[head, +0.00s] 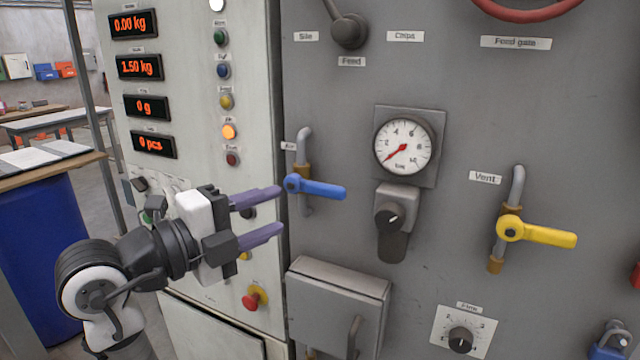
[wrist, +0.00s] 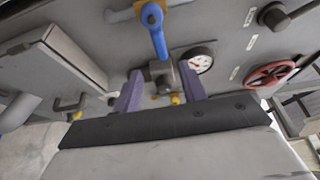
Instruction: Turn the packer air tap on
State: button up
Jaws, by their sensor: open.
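The air tap's blue lever (head: 320,189) sits on a short vertical pipe (head: 304,148) on the grey panel, beside a small label that seems to read "Air" (head: 289,146). The lever lies about level, crosswise to the pipe, pointing right. My gripper (head: 281,211) is open and empty, its two purple fingers one above the other, tips just left of and below the lever's pivot. I see no clear contact. In the wrist view the blue lever (wrist: 157,36) shows beyond and above the gap between the fingertips (wrist: 160,72).
A pressure gauge (head: 403,146) has its red needle at the low end; a regulator knob (head: 388,219) is below it. A yellow vent lever (head: 540,233) is at right. A grey box (head: 338,300) juts out below the tap. A red button (head: 252,299) is below my gripper.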

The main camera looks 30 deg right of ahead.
aim_at(323, 193)
jog(key=d+p, duration=0.1)
jog(key=d, duration=0.2)
jog(key=w+d+p, duration=0.1)
jog(key=d, duration=0.2)
jog(key=d+p, duration=0.1)
jog(key=d, duration=0.3)
jog(key=shift+w+r, duration=0.1)
jog(key=shift+w, duration=0.1)
jog(key=shift+w+d, duration=0.1)
jog(key=shift+d, duration=0.6)
jog(key=shift+c, duration=0.3)
grip_shut()
